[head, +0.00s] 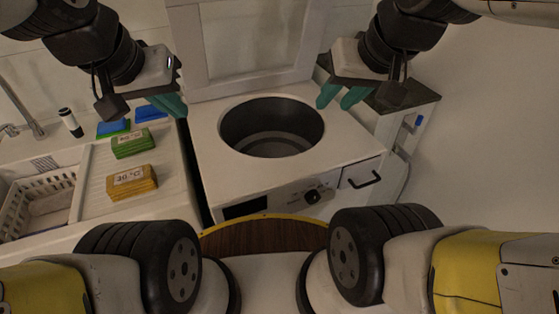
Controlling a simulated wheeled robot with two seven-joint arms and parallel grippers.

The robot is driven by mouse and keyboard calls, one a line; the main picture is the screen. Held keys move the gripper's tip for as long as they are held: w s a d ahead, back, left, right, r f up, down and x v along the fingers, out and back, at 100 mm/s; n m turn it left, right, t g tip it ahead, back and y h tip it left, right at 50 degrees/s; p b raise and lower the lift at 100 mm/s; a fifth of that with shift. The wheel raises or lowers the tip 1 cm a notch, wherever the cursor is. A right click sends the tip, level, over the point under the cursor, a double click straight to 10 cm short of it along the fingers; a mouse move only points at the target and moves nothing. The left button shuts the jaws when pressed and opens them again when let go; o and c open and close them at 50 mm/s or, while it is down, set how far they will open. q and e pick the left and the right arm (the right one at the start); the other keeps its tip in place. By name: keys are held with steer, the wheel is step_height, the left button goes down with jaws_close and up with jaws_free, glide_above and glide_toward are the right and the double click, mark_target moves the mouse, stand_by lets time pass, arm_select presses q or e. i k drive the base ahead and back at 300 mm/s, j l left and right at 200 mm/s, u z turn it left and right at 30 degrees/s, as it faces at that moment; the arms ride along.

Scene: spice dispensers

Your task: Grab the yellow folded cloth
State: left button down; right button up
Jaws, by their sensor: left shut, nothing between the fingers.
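The yellow folded cloth (132,182) lies on the white ribbed counter at the left, with a pale printed label on top. A green folded cloth (132,143) lies just behind it. My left gripper (174,106), with teal fingers, is shut and empty. It hangs above and behind the cloths, to the right of the yellow one and apart from it. My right gripper (340,97) is over the right rear of the washing machine, far from the cloth. Its two teal fingers show a gap with nothing between them.
A top-loading washing machine (208,150) with its lid (240,45) raised stands in the middle. Blue folded cloths (114,127) lie behind the green one. A white basket (38,203), a dark-capped bottle (70,122) and a faucet (24,110) are at the left.

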mark_target(121, 186)
steer(key=k+l, duration=0.2)
steer(key=k, duration=0.15)
steer(key=k+l+u, duration=0.1)
steer(key=k, duration=0.3)
steer(key=k+l, duration=0.3)
steer(key=u, duration=1)
steer(key=k+j, duration=0.05)
